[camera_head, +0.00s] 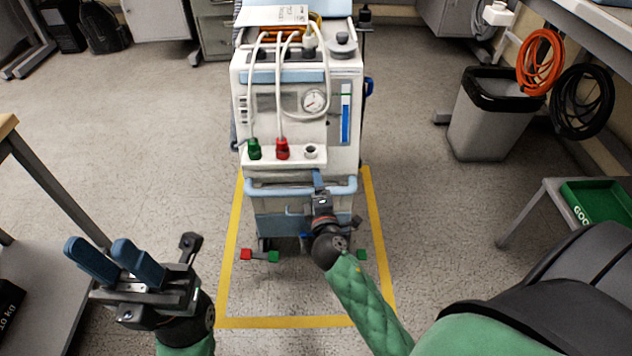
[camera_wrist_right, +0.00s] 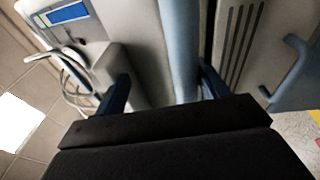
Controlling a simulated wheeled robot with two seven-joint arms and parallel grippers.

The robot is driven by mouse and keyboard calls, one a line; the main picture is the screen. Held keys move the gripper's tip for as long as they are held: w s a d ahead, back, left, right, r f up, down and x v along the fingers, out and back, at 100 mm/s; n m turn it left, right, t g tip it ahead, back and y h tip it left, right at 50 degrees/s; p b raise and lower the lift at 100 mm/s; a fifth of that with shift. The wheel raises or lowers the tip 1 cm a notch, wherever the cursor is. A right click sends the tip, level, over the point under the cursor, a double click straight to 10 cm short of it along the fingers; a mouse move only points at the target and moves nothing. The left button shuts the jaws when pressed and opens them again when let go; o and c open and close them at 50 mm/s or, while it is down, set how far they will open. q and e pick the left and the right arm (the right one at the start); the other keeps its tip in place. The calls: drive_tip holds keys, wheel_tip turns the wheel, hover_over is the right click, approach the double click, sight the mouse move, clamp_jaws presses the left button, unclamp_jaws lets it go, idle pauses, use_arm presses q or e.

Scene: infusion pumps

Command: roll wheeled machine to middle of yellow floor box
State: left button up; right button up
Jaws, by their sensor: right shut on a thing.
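The wheeled machine (camera_head: 300,110), white with blue trim, stands upright at centre, with a gauge, hoses and red and green plugs on its front. Its base sits over the far part of the yellow floor box (camera_head: 280,323). The box's left, right and near lines show; the machine hides the far line. My right gripper (camera_head: 319,184) is shut on the machine's blue front handle bar (camera_head: 270,187). In the right wrist view the bar (camera_wrist_right: 178,50) runs between the two fingers. My left gripper (camera_head: 112,258) is empty and open at the lower left, apart from the machine.
A grey bin (camera_head: 490,125) stands at right, near hanging orange and black cables (camera_head: 540,60). A bench with a green tray (camera_head: 600,205) is at right and a table (camera_head: 40,180) at left. The floor inside the box's near part is clear. Cabinets (camera_head: 155,20) line the back.

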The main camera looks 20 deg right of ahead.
drive_tip(key=shift+b+v, duration=0.6)
drive_tip(key=shift+v, duration=0.9)
drive_tip(key=shift+c, duration=0.9)
drive_tip(key=shift+s+a+r+b, duration=0.1)
drive_tip(key=shift+s+a+b, duration=0.2)
drive_tip(key=shift+s+a, duration=0.25)
drive_tip(key=shift+c, duration=0.3)
drive_tip(key=shift+s+d, duration=0.1)
